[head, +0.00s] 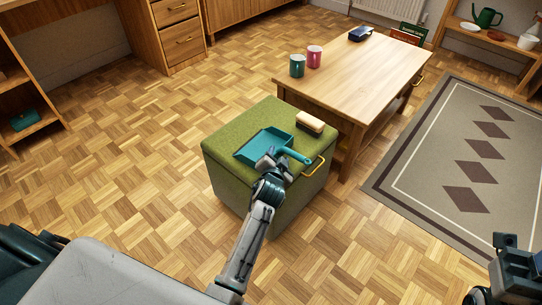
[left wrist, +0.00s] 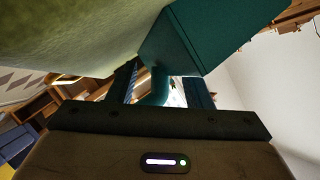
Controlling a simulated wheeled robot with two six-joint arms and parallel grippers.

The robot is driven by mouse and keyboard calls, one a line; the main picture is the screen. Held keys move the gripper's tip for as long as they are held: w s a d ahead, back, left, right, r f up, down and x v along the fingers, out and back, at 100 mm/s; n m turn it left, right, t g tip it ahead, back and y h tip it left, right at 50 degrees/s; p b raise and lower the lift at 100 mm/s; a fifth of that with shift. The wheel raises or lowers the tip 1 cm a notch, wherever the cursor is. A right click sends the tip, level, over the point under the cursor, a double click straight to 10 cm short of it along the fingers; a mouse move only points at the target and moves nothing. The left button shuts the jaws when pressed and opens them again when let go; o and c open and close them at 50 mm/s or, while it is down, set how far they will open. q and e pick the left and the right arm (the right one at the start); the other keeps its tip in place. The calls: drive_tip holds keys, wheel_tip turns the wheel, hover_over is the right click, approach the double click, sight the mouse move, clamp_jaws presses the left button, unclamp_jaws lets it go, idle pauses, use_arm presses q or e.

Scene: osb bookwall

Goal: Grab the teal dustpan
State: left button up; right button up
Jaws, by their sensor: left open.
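The teal dustpan (head: 259,144) lies on top of the green upholstered ottoman (head: 233,129), its handle pointing right. My left gripper (head: 272,158) is over the dustpan where pan and handle meet, and hides part of it. In the left wrist view the dustpan's pan (left wrist: 215,30) fills the top. Its teal handle stands between the two open fingers of my left gripper (left wrist: 160,90); I cannot tell whether they touch it. My right gripper (head: 515,268) is at the lower right edge, partly cut off, far from the dustpan.
A brush (head: 310,121) lies behind the dustpan on the ottoman. Parquet floor is free at left; a patterned rug (head: 425,150) lies right.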

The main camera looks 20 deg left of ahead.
use_arm(q)
drive_tip(key=shift+w+a+f, duration=0.1)
drive_tip(key=shift+w, duration=0.35)
clamp_jaws()
